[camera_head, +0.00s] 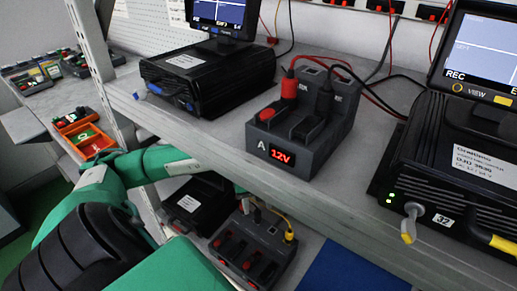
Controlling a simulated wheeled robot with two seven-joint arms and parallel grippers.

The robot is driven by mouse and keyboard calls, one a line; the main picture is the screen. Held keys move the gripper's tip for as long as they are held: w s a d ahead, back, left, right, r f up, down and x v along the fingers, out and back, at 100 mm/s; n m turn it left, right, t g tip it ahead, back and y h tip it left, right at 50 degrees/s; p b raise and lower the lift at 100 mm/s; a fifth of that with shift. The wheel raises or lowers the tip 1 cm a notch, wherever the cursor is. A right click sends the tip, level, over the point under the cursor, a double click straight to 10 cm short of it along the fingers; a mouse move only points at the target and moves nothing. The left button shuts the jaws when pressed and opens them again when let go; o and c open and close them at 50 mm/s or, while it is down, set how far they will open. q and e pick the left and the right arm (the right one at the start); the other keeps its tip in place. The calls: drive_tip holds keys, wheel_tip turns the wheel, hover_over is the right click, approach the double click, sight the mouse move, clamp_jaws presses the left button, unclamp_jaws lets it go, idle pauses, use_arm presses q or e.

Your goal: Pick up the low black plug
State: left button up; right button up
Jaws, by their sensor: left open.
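On the lower shelf, a dark power unit (232,262) with several red knobs holds a small black plug (258,215) at its back, and a yellow plug (289,236) stands to its right. The upper shelf edge partly covers this unit. My green left arm comes in from the left and reaches under the upper shelf. My left gripper (245,204) is open near the black plug; its fingers are mostly hidden, so I cannot tell whether it touches the plug. My right gripper is not in view.
The upper shelf (225,118) overhangs the lower one. It carries a unit reading 12V (290,155) with red and black plugs, and black devices (205,72) on both sides. A blue mat (350,270) lies lower right. An orange tray (62,122) stands at left.

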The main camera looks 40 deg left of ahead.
sight(257, 211)
use_arm(q)
wheel_tip(257, 211, down, 5)
drive_tip(key=shift+r, duration=0.15)
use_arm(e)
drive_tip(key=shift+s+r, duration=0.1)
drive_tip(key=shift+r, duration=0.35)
use_arm(q)
drive_tip(key=c, duration=0.9)
drive_tip(key=shift+r, duration=0.1)
